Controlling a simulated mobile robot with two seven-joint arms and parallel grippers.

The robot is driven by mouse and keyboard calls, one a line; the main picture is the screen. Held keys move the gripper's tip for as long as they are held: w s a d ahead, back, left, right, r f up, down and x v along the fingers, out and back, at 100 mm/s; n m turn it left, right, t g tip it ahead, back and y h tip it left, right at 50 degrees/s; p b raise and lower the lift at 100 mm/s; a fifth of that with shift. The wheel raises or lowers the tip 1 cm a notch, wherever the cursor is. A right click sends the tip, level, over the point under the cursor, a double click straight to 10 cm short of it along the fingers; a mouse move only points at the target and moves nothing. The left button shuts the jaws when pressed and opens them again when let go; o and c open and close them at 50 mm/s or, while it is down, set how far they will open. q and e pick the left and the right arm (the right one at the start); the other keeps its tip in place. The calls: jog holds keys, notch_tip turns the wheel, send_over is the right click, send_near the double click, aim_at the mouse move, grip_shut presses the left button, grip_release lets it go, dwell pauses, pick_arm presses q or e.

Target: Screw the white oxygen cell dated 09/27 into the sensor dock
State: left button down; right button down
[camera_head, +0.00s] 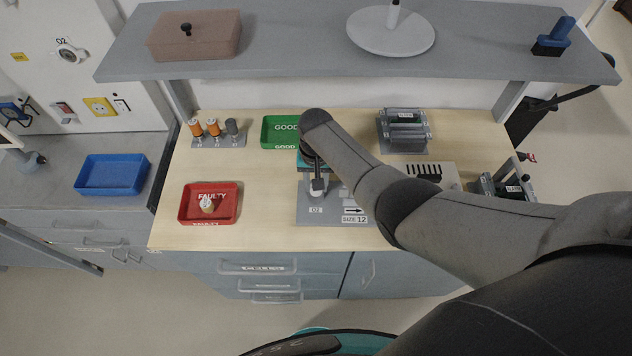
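The sensor dock (310,215) is a grey plate on the wooden bench, with labels "O2", an arrow and "SIZE 12". My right arm reaches over it from the right, and my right gripper (318,184) points down at the dock. A white rounded piece (317,193) shows right under its dark fingers; I cannot tell whether it is gripped or is part of the dock. No date is readable. A whitish cell (207,203) lies in the red FAULTY tray (228,215). A rack (218,141) holds two orange-topped pieces and a grey one. My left gripper is not in view.
The green GOOD tray (271,133) is partly behind my arm. Clear and grey devices stand at the back right (404,145) and right edge (497,186). A shelf (290,67) overhangs the back. A blue tray (112,174) sits on the left counter.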

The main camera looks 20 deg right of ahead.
jog(key=shift+m, duration=1.2)
jog(key=c, duration=0.6)
grip_release()
jog(key=shift+c, duration=0.2)
jog(key=n, duration=0.4)
jog(key=shift+n, duration=0.3)
jog(key=n, duration=0.4)
jog(key=shift+n, duration=0.4)
